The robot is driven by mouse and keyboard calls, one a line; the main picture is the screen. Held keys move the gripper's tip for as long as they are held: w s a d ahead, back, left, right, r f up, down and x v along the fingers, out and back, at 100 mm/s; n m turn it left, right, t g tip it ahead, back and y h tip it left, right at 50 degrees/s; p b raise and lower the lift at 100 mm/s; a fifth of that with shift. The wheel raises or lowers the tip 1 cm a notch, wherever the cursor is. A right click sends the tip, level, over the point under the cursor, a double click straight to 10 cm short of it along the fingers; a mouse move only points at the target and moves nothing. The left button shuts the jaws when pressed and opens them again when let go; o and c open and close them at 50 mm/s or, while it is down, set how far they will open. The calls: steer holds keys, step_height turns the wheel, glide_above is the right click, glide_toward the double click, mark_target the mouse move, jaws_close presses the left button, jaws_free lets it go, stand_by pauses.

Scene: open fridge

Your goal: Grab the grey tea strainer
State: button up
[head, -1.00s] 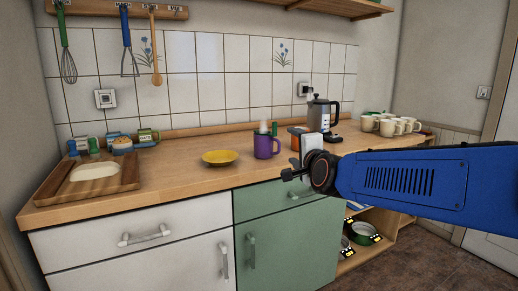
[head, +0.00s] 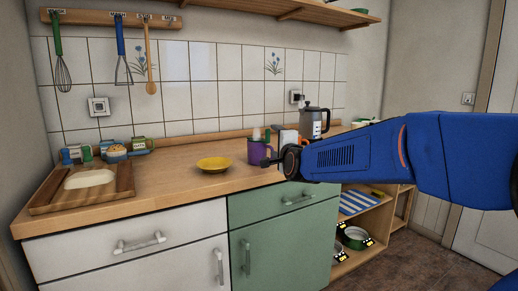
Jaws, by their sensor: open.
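I cannot make out a grey tea strainer in the head view. A purple mug (head: 257,152) stands on the wooden counter, with a pale wisp, perhaps steam, above its rim. My gripper (head: 268,162) is small and dark at the left end of my blue arm. It is open and appears empty. In the picture its tips overlap the lower right of the mug; I cannot tell whether they touch it. My arm hides part of the counter to the right.
A yellow dish (head: 214,164) lies left of the mug. A wooden tray (head: 45,203) and several small cups stand farther left. A grey kettle (head: 312,122) stands at the back right. Utensils hang on the wall. Counter between tray and dish is clear.

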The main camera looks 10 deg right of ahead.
mark_target(267, 137)
steer(key=shift+w+a+f, duration=0.1)
steer(key=shift+w+a, duration=0.05)
steer(key=shift+w, duration=0.95)
steer(key=shift+w+a, duration=0.15)
steer(key=shift+w, duration=0.95)
steer(key=shift+w+a+f, duration=0.1)
steer(key=shift+w+a, duration=0.05)
steer(key=shift+w, duration=0.95)
steer(key=shift+r, duration=0.1)
steer(key=c, duration=1.6)
step_height(267, 137, up, 10)
